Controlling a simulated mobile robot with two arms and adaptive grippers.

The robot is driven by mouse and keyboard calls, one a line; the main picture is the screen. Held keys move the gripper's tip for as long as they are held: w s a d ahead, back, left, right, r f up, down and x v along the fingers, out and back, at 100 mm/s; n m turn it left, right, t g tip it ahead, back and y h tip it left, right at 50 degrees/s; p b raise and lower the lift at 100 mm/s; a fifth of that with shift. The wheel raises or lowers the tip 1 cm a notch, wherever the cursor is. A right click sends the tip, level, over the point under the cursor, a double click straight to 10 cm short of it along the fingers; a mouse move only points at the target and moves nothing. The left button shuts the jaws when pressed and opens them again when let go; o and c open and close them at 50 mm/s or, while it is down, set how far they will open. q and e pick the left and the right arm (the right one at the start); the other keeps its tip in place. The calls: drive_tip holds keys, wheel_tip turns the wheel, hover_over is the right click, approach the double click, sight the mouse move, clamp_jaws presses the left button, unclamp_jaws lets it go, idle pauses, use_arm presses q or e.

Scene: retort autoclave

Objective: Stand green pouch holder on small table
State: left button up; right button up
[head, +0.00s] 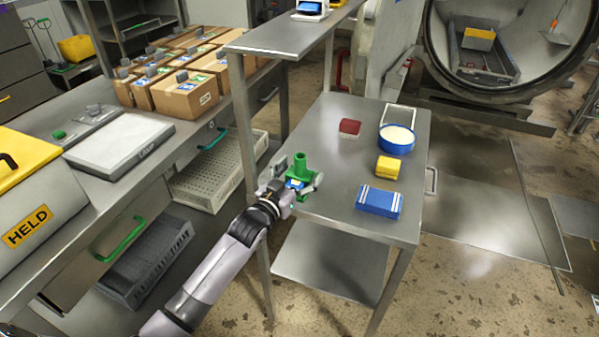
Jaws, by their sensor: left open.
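The green pouch holder (300,164) stands upright at the left edge of the small steel table (335,135). It has a round green post, and a blue and white patch shows low on its near side. My left gripper (297,182) is open at the holder's base, with its fingers spread on either side of it. I cannot tell whether a finger touches the holder. The gripper hides the holder's lower near side, so its contact with the tabletop is not clear. My right gripper is not in view.
On the small table are a red block (350,128), a blue bowl (397,138), a yellow block (388,168) and a blue striped box (379,202). A shelf post (243,125) rises left of the holder. The table's middle is clear.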

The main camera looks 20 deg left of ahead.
use_arm(q)
drive_tip(key=shift+r, duration=0.2)
drive_tip(key=shift+s+f, duration=0.1)
drive_tip(key=shift+s, duration=0.2)
drive_tip(key=s+a, duration=0.2)
drive_tip(key=s, duration=0.9)
drive_tip(key=s+a+f+g+y, duration=0.1)
drive_tip(key=s+f+g, duration=0.25)
drive_tip(key=f, duration=0.85)
drive_tip(key=s+a+f+g+y, duration=0.15)
drive_tip(key=s+f, duration=0.25)
drive_tip(key=f, duration=0.7)
drive_tip(key=s+f+g, duration=0.3)
drive_tip(key=s+f, duration=0.1)
drive_tip(key=f, duration=0.8)
drive_tip(key=s+d+f+g, duration=0.1)
drive_tip(key=s+f+g, duration=0.2)
drive_tip(key=s+f, duration=0.4)
drive_tip(key=s+d+f+g, duration=0.1)
drive_tip(key=s+f+g, duration=0.2)
drive_tip(key=s+f, duration=0.4)
drive_tip(key=s+d+f+g, duration=0.1)
drive_tip(key=s+f, duration=0.6)
drive_tip(key=s, duration=1.4)
drive_tip(key=shift+g+y, duration=0.35)
drive_tip(key=shift+g, duration=0.55)
